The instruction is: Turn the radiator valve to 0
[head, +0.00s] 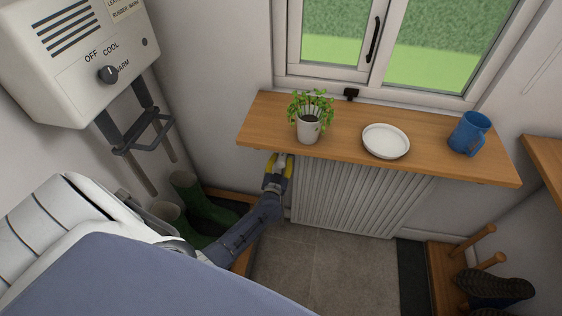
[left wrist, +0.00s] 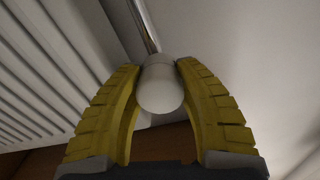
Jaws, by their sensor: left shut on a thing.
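The radiator valve (left wrist: 160,88) is a white rounded knob in the left wrist view, with a metal pipe behind it. My left gripper (left wrist: 160,75) has its yellow fingers on both sides of the knob and is shut on it. In the head view my left gripper (head: 279,165) is under the left end of the wooden shelf, at the radiator's left edge. The valve is hidden there by the gripper and the shelf. No number or mark on the knob can be read. The white ribbed radiator (head: 355,195) shows below the shelf. My right gripper is not in view.
The wooden shelf (head: 350,115) overhangs the valve and bears a potted plant (head: 309,128), a white plate (head: 386,141) and a blue mug (head: 470,133). Green boots (head: 195,205) stand left of my left arm. A boot dryer panel (head: 75,60) hangs on the left wall.

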